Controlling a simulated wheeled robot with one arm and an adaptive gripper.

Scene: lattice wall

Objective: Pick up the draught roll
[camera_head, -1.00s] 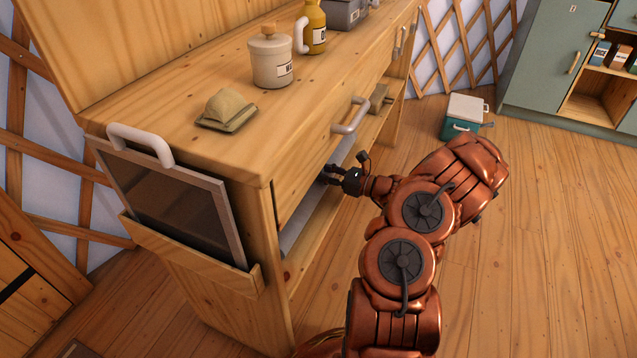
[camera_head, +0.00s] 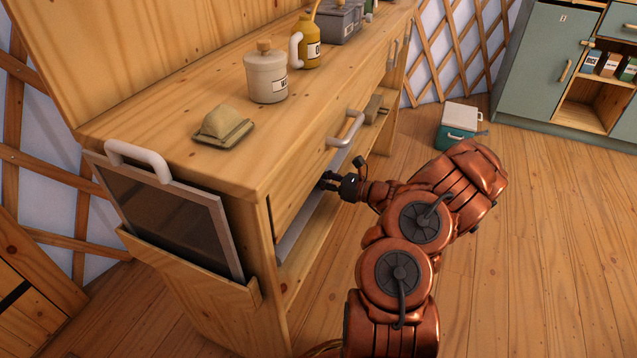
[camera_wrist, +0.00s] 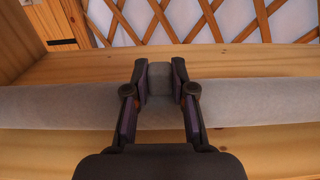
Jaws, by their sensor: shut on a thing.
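The draught roll is a long grey cloth cylinder. In the wrist view the draught roll (camera_wrist: 255,101) lies crosswise over a wooden shelf and runs out of the picture at both sides. My gripper (camera_wrist: 160,80) is shut on its middle, with one dark finger on each side of a narrow pinched part. In the head view the roll (camera_head: 297,228) shows as a pale strip in the opening under the bench top. My gripper (camera_head: 328,181) reaches into that opening from the right, and its fingertips are partly hidden there.
The wooden bench (camera_head: 205,158) has a drawer handle (camera_head: 346,129) just above my gripper. A butter dish (camera_head: 223,128), a lidded jar (camera_head: 266,76) and a yellow bottle (camera_head: 307,42) stand on top. A teal box (camera_head: 459,127) stands on the floor. The floor at right is clear.

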